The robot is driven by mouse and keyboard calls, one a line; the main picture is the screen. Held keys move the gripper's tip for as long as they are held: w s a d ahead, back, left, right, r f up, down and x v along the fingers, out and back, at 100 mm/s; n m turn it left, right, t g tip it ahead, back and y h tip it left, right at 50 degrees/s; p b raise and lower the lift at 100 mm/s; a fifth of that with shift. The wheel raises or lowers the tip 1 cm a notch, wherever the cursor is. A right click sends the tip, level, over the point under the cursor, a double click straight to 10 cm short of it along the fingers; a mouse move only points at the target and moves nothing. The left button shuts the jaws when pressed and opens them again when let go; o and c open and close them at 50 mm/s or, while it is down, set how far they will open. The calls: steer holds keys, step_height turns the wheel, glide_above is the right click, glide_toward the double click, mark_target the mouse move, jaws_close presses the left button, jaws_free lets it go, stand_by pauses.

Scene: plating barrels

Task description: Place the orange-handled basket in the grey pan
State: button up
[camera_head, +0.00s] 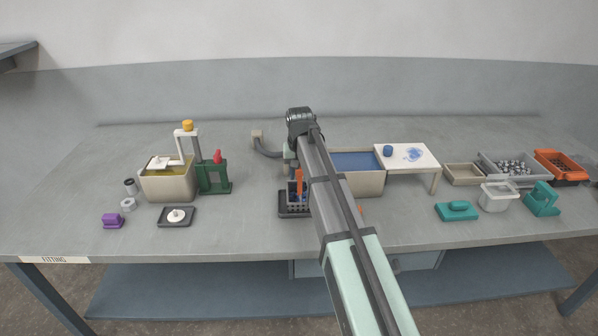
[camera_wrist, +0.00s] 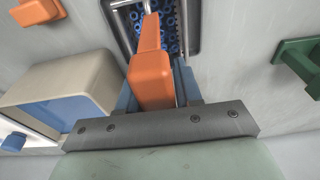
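The orange-handled basket (camera_head: 298,197) is a small dark wire basket at the middle of the bench, with blue rings inside; its upright orange handle (camera_wrist: 150,72) fills the middle of the wrist view. A dark grey pan (camera_head: 284,214) is under the basket in the head view; its dark rim surrounds the basket in the wrist view. I cannot tell whether the basket rests on its floor. My gripper (camera_wrist: 154,90) has its blue-grey fingers against both sides of the handle. In the head view my arm hides the fingertips and the basket's right side.
A beige tank with blue liquid (camera_head: 357,162) stands just right of the basket, beside a white stand (camera_head: 410,157). A beige tank with yellow liquid (camera_head: 167,184) and a green fixture (camera_head: 215,176) stand left. Another dark pan (camera_head: 177,224) holds a white disc. Bench space left of the basket is clear.

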steer(key=o, duration=0.4)
steer(key=r, duration=0.4)
steer(key=s+r, duration=0.1)
steer(key=r, duration=0.7)
steer(key=shift+s+r, duration=0.1)
steer(key=shift+s, duration=0.3)
